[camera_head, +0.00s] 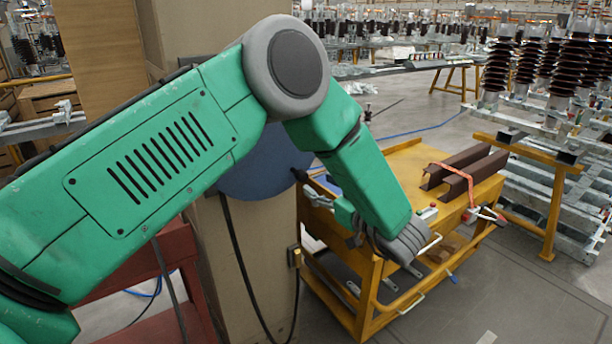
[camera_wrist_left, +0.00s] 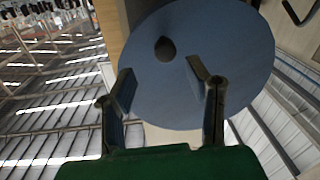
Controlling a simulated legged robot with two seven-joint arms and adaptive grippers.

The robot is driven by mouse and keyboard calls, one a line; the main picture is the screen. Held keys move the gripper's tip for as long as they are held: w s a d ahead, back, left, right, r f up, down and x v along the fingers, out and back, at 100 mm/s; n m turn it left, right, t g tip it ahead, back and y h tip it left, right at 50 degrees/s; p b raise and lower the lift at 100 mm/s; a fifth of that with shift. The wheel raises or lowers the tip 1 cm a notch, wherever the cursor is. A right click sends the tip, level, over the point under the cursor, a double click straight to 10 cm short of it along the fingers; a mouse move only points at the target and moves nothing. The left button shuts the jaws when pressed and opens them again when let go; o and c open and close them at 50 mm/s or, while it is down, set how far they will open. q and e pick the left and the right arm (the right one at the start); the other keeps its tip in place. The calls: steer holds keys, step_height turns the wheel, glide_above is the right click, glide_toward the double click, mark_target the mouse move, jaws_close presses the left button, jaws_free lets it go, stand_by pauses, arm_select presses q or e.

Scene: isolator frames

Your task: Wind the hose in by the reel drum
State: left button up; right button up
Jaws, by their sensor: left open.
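The reel drum (camera_head: 262,165) shows as a blue disc on the side of a beige pillar, partly hidden by my green left arm. It fills much of the left wrist view (camera_wrist_left: 225,45), with a dark round knob (camera_wrist_left: 165,48) standing off its face. The knob also shows at the disc's right edge in the head view (camera_head: 299,174). My left gripper (camera_wrist_left: 159,72) is open and faces the disc, with the knob apart from the fingers and in line with the gap between them. A black hose (camera_head: 238,250) hangs in a loop below the drum. My right gripper is out of view.
A yellow cart (camera_head: 400,180) carrying brown channels (camera_head: 470,170) stands right of the beige pillar (camera_head: 255,290), close behind my left wrist. A red stand (camera_head: 180,270) is at lower left. Insulators (camera_head: 525,65) stand at far right. Floor at lower right is clear.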

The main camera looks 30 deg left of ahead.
mark_target(306, 177)
arm_select(q)
steer(key=x, duration=0.5)
steer(key=shift+a, duration=0.15)
steer(key=shift+w+a, duration=0.15)
steer(key=shift+a, duration=0.45)
steer(key=shift+d, duration=0.25)
jaws_close()
steer(key=shift+a, duration=0.1)
